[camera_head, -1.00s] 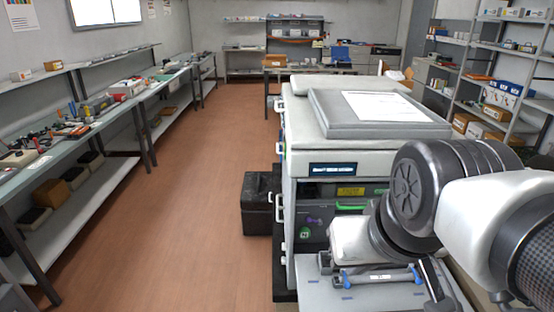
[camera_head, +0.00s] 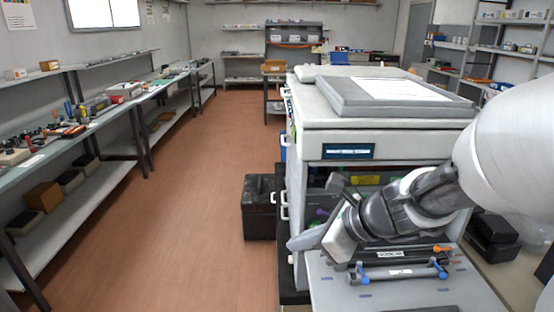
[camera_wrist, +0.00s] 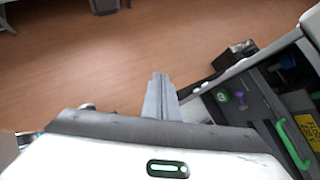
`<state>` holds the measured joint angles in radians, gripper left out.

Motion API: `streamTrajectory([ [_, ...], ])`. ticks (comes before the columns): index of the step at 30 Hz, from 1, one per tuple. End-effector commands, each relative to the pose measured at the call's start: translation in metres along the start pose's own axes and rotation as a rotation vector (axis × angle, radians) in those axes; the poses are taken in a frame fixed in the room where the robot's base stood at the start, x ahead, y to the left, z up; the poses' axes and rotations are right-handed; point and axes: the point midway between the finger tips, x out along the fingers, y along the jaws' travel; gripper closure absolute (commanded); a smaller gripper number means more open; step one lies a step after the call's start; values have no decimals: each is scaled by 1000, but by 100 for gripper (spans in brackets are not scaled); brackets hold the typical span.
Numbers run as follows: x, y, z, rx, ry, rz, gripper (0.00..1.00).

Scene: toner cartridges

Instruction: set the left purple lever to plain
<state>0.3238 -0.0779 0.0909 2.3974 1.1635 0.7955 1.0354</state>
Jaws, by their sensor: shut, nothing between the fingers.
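The purple lever (camera_wrist: 240,98) shows in the wrist view on the dark inner panel of the open printer (camera_wrist: 270,95), beside a round green knob (camera_wrist: 222,96). Its setting and any label are too small to read. In the head view the purple lever (camera_head: 321,212) is only a small patch, largely covered by my arm. My gripper (camera_head: 294,243) is shut and empty, pointing left in front of the printer's left edge. In the wrist view my gripper's fingers (camera_wrist: 160,84) are together over the floor, left of the lever and apart from it.
A green handle (camera_wrist: 292,142) and a yellow label (camera_wrist: 314,130) are right of the lever. A black case (camera_head: 259,207) stands on the floor left of the printer. A cartridge part with blue ends (camera_head: 398,272) lies on the grey shelf in front. The floor aisle is open.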

Motion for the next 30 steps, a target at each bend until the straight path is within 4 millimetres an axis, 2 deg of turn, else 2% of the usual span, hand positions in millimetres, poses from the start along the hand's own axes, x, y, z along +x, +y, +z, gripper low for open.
streamTrajectory([
  [1, 13, -19, -18, 206, -42, -40, 100],
  [3, 19, -46, -32, 477, -112, -93, 100],
  [6, 23, -78, -52, 791, -202, -152, 100],
  [10, 23, -107, -74, 1058, -290, -202, 100],
  [15, 21, -120, -84, 1185, -337, -224, 100],
  [24, 21, -120, -83, 1186, -338, -225, 100],
  [30, 37, -125, -82, 1183, -336, -223, 100],
])
